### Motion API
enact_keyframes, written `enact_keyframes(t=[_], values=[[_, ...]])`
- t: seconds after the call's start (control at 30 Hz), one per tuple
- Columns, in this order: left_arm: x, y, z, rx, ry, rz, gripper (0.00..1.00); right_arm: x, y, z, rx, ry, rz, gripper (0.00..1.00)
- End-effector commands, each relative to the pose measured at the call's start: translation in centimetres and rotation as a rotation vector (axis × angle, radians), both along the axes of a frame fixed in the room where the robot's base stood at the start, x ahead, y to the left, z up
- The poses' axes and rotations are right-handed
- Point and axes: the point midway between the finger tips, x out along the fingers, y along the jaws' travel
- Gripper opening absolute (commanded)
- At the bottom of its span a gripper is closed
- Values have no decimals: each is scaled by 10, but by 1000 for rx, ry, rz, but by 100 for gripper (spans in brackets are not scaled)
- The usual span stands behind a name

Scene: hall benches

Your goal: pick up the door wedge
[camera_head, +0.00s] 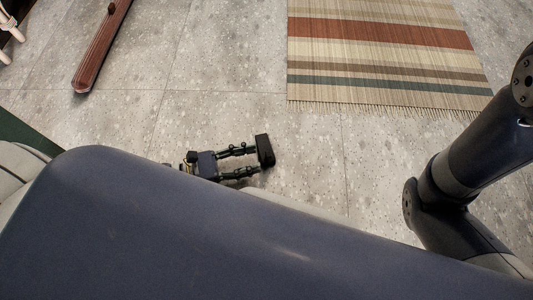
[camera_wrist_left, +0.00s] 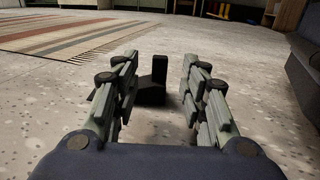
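The door wedge (camera_head: 265,150) is a small black piece on the grey floor, just at the fingertips of my left gripper (camera_head: 246,161). In the left wrist view the wedge (camera_wrist_left: 158,72) has an upright part and a low base. The upright part shows between the two fingers of the left gripper (camera_wrist_left: 158,75), and the base is partly hidden behind the left finger. The fingers are apart, with a gap beside the wedge's upright part. My right arm shows at the right of the head view, but its gripper is out of view.
A striped woven rug (camera_head: 385,50) lies on the floor beyond the wedge and to the right. A long reddish-brown wooden piece (camera_head: 101,45) lies at the upper left. The tiled floor around the wedge is clear. A dark bench-like block (camera_wrist_left: 308,65) stands at the right in the wrist view.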

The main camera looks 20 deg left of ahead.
Motion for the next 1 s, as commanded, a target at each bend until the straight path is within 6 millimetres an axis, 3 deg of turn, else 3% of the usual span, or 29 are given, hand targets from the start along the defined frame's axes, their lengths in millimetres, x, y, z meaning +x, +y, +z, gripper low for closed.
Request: enact_keyframes(t=[0.43, 0.73, 0.77, 0.93, 1.0], values=[[28, -45, -2, -1, -1, -1, 40, 0, 0, -23, 0, 1, 0, 0], [31, -50, 0, -1, 2, 1, 40, 0, 0, -23, -1, 1, -1, 0], [31, -50, 0, -1, 2, 1, 38, 0, 0, -23, -1, 1, -1, 0], [31, -50, 0, -1, 2, 1, 0, 0, 0, -23, -1, 1, -1, 0], [31, -50, 0, -1, 2, 1, 0, 0, 0, -23, -1, 1, -1, 0]])
